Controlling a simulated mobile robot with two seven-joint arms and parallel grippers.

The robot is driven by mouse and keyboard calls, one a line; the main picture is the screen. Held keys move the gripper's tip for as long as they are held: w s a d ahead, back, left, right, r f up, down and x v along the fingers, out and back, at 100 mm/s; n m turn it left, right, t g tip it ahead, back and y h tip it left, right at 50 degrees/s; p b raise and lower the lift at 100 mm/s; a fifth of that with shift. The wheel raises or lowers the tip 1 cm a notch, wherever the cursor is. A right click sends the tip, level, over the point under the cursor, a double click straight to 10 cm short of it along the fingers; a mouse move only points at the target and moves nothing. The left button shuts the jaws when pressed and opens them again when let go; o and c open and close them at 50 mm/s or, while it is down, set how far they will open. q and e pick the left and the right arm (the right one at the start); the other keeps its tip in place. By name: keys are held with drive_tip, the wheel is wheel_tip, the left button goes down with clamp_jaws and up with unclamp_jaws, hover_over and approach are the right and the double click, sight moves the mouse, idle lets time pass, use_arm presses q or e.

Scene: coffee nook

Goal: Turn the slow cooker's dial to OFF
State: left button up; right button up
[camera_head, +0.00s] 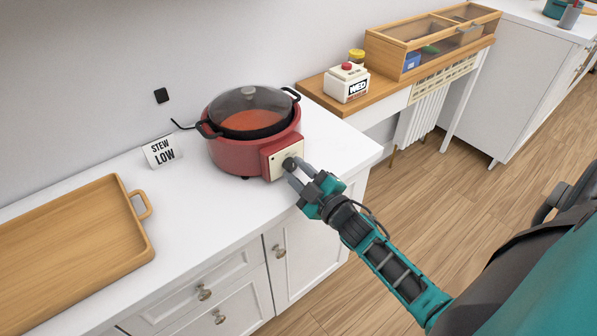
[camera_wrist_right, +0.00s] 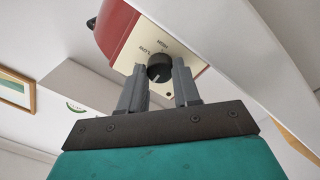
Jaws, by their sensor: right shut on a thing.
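The red slow cooker (camera_head: 228,154) stands on the white counter with its glass lid on and orange-red contents showing through. Its cream control panel (camera_head: 272,163) faces the front right and carries a dark round dial (camera_head: 289,163). In the right wrist view the dial (camera_wrist_right: 159,68) sits between the two grey fingers, with small printed labels around it on the panel (camera_wrist_right: 165,48). My right gripper (camera_head: 294,171) is shut on the dial. I cannot read clearly which mark the dial points to. My left gripper is not in view.
A card reading STEW LOW (camera_head: 162,152) stands left of the cooker. A wooden tray (camera_head: 75,250) lies on the counter at left. The counter front edge runs below my right arm.

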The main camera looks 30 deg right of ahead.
drive_tip(key=o, duration=1.1)
drive_tip(key=shift+c, duration=0.2)
drive_tip(key=s, duration=1.3)
drive_tip(key=shift+d+f, duration=0.2)
drive_tip(key=shift+d, duration=0.1)
